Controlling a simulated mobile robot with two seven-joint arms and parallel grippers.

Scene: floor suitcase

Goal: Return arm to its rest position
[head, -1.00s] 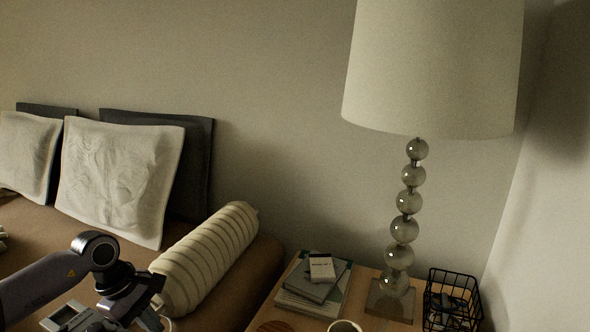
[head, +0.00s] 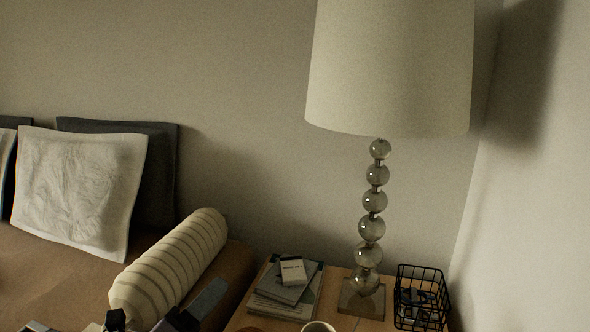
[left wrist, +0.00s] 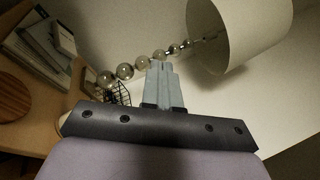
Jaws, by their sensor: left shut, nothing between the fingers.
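My left gripper (left wrist: 160,68) is shut, with its grey fingers together and nothing between them in the left wrist view. In the head view only dark and grey parts of my left arm and gripper (head: 206,300) show at the bottom edge, in front of the striped bolster (head: 172,262) and left of the nightstand. The rest of the arm is cut off below the frame. My right gripper is in neither view.
A lamp of stacked glass balls (head: 372,202) stands on the nightstand (head: 338,319). Books (head: 283,290), a cup (head: 318,327) and a black wire basket (head: 421,297) are beside it. White pillows (head: 78,190) lean on the left. The wall (head: 240,90) is bare.

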